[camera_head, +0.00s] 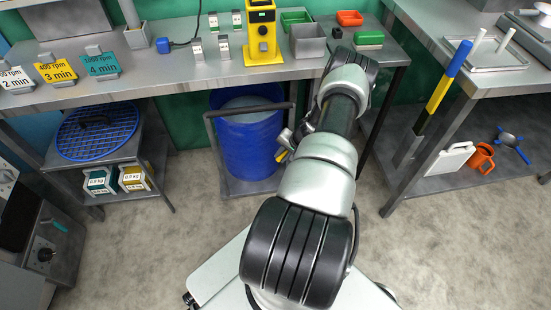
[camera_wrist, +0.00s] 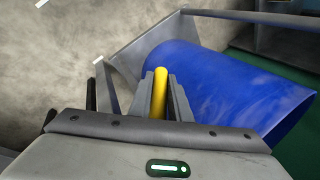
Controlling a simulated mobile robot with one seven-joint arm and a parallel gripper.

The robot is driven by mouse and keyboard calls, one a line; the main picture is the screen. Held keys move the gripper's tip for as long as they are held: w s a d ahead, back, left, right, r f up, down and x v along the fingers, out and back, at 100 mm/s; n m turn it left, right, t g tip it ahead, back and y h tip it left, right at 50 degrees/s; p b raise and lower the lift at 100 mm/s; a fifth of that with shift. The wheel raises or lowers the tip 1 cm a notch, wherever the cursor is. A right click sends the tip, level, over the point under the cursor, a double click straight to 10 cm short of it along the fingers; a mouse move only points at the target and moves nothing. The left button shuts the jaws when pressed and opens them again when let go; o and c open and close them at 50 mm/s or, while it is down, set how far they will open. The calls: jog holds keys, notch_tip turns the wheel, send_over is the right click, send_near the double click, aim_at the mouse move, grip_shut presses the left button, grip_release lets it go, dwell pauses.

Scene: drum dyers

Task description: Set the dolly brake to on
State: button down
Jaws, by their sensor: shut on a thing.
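The dolly (camera_head: 237,187) stands under the back bench and carries a blue drum (camera_head: 243,140). The drum also shows in the wrist view (camera_wrist: 225,90). The yellow brake lever (camera_wrist: 160,90) is between my gripper's two grey fingers (camera_wrist: 162,100), which are shut on it. In the head view, a bit of yellow (camera_head: 281,157) shows beside my gripper (camera_head: 286,148), at the drum's right side. My arm hides part of the dolly's right side. I cannot tell which setting the brake is in.
A low stand (camera_head: 115,153) with a blue mesh lid is to the left. The right bench (camera_head: 465,90) has a white jug (camera_head: 449,160) and an orange can (camera_head: 482,157) on its lower shelf. The floor (camera_head: 150,240) in front is clear.

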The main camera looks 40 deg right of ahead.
jog(key=shift+s+d+f+g+h, duration=0.15)
jog(key=shift+d+g+h, duration=0.2)
jog(key=shift+h, duration=0.15)
jog(key=shift+s+d+f+g+h, duration=0.15)
jog(key=shift+d+g+h, duration=0.15)
jog(key=shift+h, duration=0.2)
jog(key=c, duration=1.6)
grip_release()
jog(key=shift+c, duration=0.2)
jog(key=p+v, duration=0.3)
jog(key=v, duration=1.4)
jog(key=shift+r+p, duration=0.15)
jog(key=shift+p, duration=0.25)
